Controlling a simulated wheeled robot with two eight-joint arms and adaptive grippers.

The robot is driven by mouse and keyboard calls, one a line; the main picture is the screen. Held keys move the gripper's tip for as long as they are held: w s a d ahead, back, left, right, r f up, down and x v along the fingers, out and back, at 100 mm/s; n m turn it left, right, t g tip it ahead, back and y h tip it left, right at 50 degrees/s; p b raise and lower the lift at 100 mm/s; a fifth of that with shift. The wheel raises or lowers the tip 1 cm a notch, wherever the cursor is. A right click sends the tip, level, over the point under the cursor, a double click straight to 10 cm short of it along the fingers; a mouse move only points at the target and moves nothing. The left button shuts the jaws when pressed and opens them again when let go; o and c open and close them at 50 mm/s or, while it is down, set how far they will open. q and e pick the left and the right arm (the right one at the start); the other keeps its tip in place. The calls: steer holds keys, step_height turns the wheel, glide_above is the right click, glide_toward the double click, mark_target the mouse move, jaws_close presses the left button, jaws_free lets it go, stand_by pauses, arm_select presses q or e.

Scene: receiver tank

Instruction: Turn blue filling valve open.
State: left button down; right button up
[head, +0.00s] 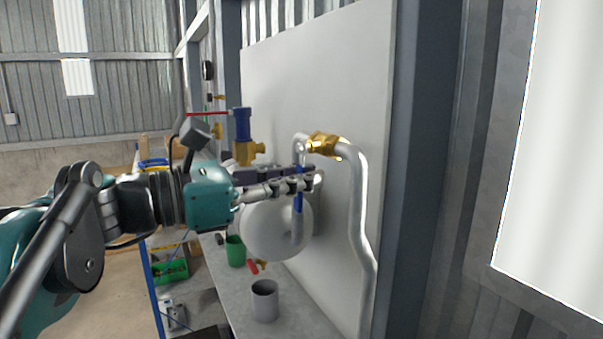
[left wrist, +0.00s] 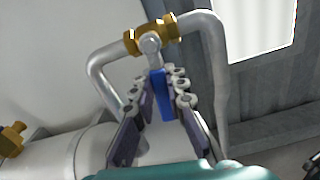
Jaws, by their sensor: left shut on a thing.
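The blue filling valve has a brass body (head: 325,145) on a grey pipe, and it also shows at the top of the left wrist view (left wrist: 150,38). Its blue lever handle (head: 298,203) points down along the pipe; the left wrist view shows the blue handle (left wrist: 161,98) hanging below the valve's round pivot. My left gripper (head: 308,176) reaches in from the left and is shut on the handle, with a finger on each side of it. The fingers hide part of the handle in the head view. My right gripper is out of view.
A white tank (head: 275,228) lies behind the gripper. A blue and brass fitting (head: 243,135) with a red lever stands to the left. A grey cup (head: 265,300) and a green cup (head: 235,250) stand on the bench below. A pale panel (head: 340,75) is behind the pipe.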

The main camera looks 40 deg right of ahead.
arm_select(q)
steer(key=shift+w+d+r+m+p, duration=0.1)
steer(key=shift+w+m+p, duration=0.2)
steer(key=shift+m, duration=0.4)
steer(key=shift+w+r+m+p, duration=0.15)
steer(key=shift+m+p, duration=0.3)
steer(key=shift+m, duration=0.25)
steer(key=shift+w+d+r+m+p, duration=0.1)
steer(key=shift+w+m+p, duration=0.2)
steer(key=shift+m, duration=0.4)
steer(key=c, duration=1.5)
jaws_free()
steer(key=shift+a, duration=0.15)
steer(key=v, duration=1.1)
steer(key=shift+a, duration=0.4)
steer(key=shift+f, duration=0.1)
